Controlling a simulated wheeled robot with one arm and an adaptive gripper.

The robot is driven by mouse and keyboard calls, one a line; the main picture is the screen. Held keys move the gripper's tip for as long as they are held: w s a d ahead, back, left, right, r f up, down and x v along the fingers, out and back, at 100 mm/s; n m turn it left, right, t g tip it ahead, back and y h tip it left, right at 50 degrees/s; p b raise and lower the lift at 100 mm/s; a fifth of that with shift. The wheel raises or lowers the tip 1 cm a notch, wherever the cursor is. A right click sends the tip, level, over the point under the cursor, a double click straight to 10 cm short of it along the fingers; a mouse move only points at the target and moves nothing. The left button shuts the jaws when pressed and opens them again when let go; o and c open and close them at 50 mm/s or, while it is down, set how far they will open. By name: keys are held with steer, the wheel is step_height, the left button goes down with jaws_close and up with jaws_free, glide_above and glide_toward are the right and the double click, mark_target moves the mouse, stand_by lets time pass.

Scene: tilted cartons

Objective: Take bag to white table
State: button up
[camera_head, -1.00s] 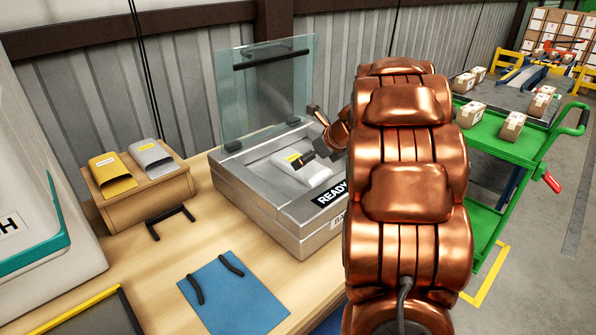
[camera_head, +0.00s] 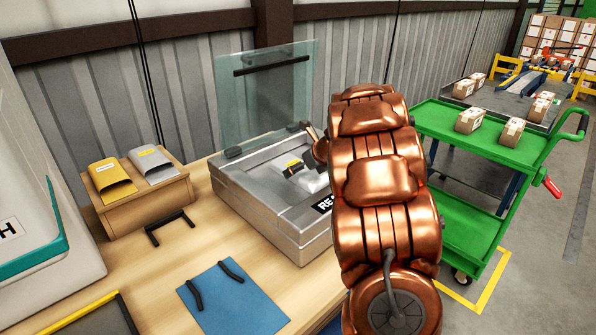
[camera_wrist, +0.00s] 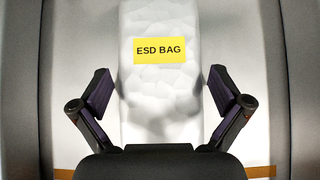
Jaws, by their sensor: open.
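The bag (camera_wrist: 160,95) is white and quilted, with a yellow "ESD BAG" label. It lies inside a grey metal box (camera_head: 262,213) with a raised clear lid (camera_head: 265,95). In the head view the bag (camera_head: 317,183) is partly hidden by my gripper. My gripper (camera_wrist: 160,92) is open in the wrist view, with one finger on each side of the bag and small gaps between. My arm hides the right part of the box in the head view. I cannot make out a white table in either view.
The box stands on a wooden bench (camera_head: 150,268). A wooden holder (camera_head: 150,208) with a yellow and a grey pouch stands to its left. A blue panel (camera_head: 235,300) with black handles lies in front. A green cart (camera_head: 460,215) with cartons stands right, beyond my arm.

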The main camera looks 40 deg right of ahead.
steer(key=c, duration=0.9)
steer(key=shift+o, duration=0.2)
step_height(320, 180, up, 10)
steer(key=p, duration=0.1)
